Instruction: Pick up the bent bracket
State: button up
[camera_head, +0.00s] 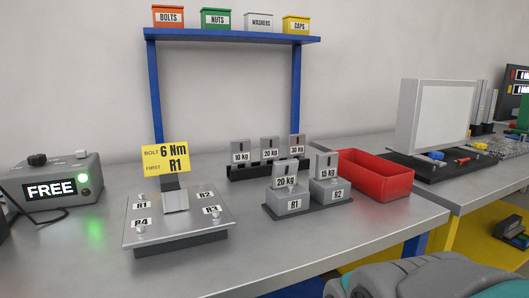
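No part is clearly recognizable as a bent bracket. A small silver block-like piece (175,198) sits on a flat metal plate (150,232) on the left of the bench; a dark upright and a yellow card reading "6 Nm R1" (166,160) rise behind it. I cannot tell if this piece is bent. The plate has bolts at labels R1 to R4. Grey and teal rounded parts, apparently of my own arm, show at the bottom right, apart from the plate. My gripper's fingers are not in view.
A grey box reading "FREE" (55,183) stands at left. Weights on a dark base (308,207), a black weight rack (250,172) and a red bin (375,178) stand right of the plate. A blue shelf (230,36) spans above. The bench front is clear.

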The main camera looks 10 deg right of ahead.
aim_at(283, 172)
jog(key=k+z, duration=0.3)
jog(key=k, duration=0.15)
jog(key=k+l+z, duration=0.2)
jog(key=k+z, duration=0.15)
jog(key=k, duration=0.1)
